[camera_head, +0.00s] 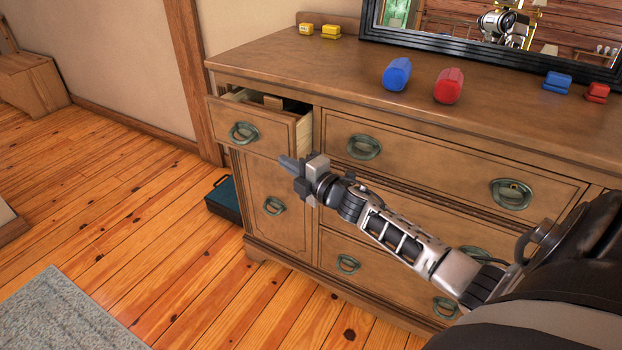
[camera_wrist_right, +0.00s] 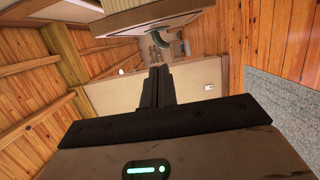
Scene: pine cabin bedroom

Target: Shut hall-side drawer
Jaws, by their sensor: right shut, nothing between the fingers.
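The drawer (camera_head: 252,127) at the top left of the wooden dresser is pulled partly open, with a pale wooden side and dark contents showing inside. A green ring handle (camera_head: 244,132) hangs on its front. My right gripper (camera_head: 290,166) is shut and empty, just below and in front of the drawer's right end; I cannot tell whether it touches the dresser. In the right wrist view its shut fingers (camera_wrist_right: 157,85) point towards a wall, with a wooden front and a ring handle above them. My left gripper is out of view.
A dark teal box (camera_head: 224,199) stands on the floor at the dresser's left. The other drawers look shut.

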